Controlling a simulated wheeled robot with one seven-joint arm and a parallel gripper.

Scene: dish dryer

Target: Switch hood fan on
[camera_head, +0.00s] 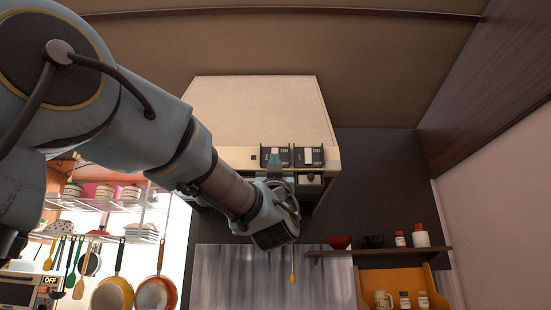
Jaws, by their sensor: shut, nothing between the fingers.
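The pale range hood (255,112) hangs in the upper middle of the head view. Its front edge carries a dark panel with two switches. The left switch (284,156) is marked ON and is partly covered by my gripper. The right switch (309,157) has a light rocker and is also marked ON. My gripper (275,159) points up at the left switch, with its fingertips over the left part of that switch. It is shut and holds nothing. I cannot tell whether the fingertips touch the switch, or which way its rocker is set.
A wall shelf (385,251) with bowls and bottles is right of and below the hood. An orange rack (408,281) with cups and jars stands under it. Pans (156,292), utensils and dish shelves (92,203) are at the left. A dark wood-panelled surface (500,85) slopes at upper right.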

